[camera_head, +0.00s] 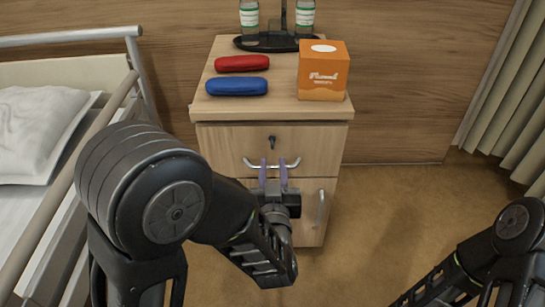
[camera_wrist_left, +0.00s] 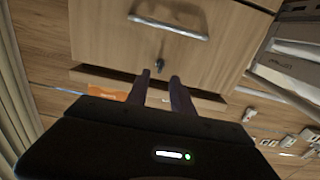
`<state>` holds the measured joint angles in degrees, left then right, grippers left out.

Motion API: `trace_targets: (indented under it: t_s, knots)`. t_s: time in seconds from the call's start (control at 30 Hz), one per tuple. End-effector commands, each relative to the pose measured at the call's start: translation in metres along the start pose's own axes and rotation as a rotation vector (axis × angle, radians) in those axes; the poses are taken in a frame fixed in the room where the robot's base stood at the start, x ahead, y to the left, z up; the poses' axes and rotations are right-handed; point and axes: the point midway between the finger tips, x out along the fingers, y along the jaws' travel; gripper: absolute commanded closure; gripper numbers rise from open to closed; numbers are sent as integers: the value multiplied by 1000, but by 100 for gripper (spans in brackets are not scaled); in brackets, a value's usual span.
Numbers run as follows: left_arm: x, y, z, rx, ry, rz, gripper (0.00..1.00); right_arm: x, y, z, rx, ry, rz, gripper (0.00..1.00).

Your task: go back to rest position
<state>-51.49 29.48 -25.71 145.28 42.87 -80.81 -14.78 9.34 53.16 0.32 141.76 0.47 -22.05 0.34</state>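My left gripper (camera_head: 273,174) is in front of the bedside cabinet (camera_head: 220,145), its purple fingers pointing at the top drawer. In the left wrist view my left gripper (camera_wrist_left: 160,85) shows a gap between its fingers, with nothing held. In the head view the fingers overlap the bar handle (camera_head: 254,167). In the left wrist view the handle (camera_wrist_left: 168,28) lies beyond the fingertips, and no grasp on it shows. The top drawer looks shut. My right arm comes in at the lower right of the head view; its gripper is out of the picture.
On the cabinet top are a red case (camera_head: 242,64), a blue case (camera_head: 237,86), an orange box (camera_head: 322,73) and a black stand (camera_head: 270,42) with two bottles. A bed with a white pillow (camera_head: 38,125) is at left, a curtain (camera_head: 510,100) at right. Floor right of the cabinet is clear.

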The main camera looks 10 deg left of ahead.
Motion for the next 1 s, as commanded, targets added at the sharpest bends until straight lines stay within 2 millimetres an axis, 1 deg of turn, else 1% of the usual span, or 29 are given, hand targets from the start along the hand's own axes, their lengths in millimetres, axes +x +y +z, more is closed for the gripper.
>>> trace_targets:
  t_s: [0.03, 0.17, 0.67, 0.77, 0.87, 0.9, 0.97, 1.0]
  knots:
    - [-4, 0, 1, 0, 1, 2, 72, 2, 1, 0, 0, 1, 0, 100]
    - [-8, -1, 1, -1, 0, -1, 72, 3, 1, 0, 0, 2, 0, 100]
    - [-7, 0, 2, -9, -8, 1, 72, 3, 1, 0, 0, 2, 0, 100]
    - [-8, 7, 13, -25, -54, 29, 72, 3, 1, 0, 0, 2, 0, 100]
    - [-12, 31, 34, -46, -144, 117, 72, 3, 1, 0, 0, 2, 0, 100]
    - [-17, 46, 44, -50, -189, 167, 72, 3, 1, 0, 0, 2, 0, 100]
    - [-27, 68, 68, -44, -275, 246, 72, 3, 1, 0, 0, 2, 0, 100]
    - [-35, 78, 90, -35, -351, 294, 72, 3, 1, 0, 0, 2, 0, 100]
